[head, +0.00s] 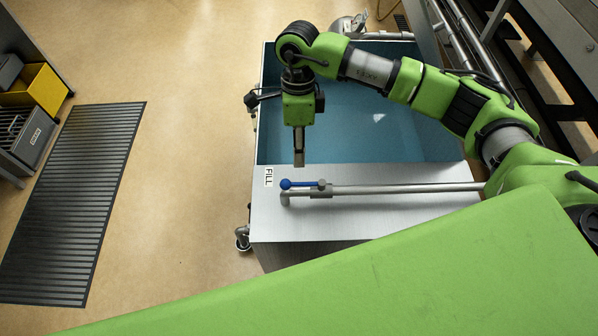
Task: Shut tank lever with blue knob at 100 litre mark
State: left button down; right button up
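The tank (262,120) is a grey-walled box with blue-looking water in it, in the middle of the head view. The lever with the blue knob (286,184) lies along a metal pipe on the tank's light grey top panel, its knob pointing left. A label reading FILL (268,177) is just left of the knob. My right gripper (299,163) points down just above and behind the knob, apart from it in the picture. Its fingers look close together, but their gap is not clear. My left gripper is not in view. No 100 litre mark can be made out.
A metal pipe (400,188) runs right from the lever across the panel. A dark slatted mat (75,200) lies on the tan floor at left, near a yellow bin (48,90). Metal rails and machinery stand at the upper right. Floor left of the tank is clear.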

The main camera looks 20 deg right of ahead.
aim_at(301, 184)
jog(key=f, duration=0.3)
jog(key=s+f, duration=0.1)
jog(key=f, duration=0.2)
jog(key=f+p, duration=0.1)
jog(key=f, duration=0.2)
jog(key=shift+s+a+f, duration=0.15)
jog(key=shift+s+a, duration=0.1)
jog(key=shift+s, duration=0.15)
grip_shut()
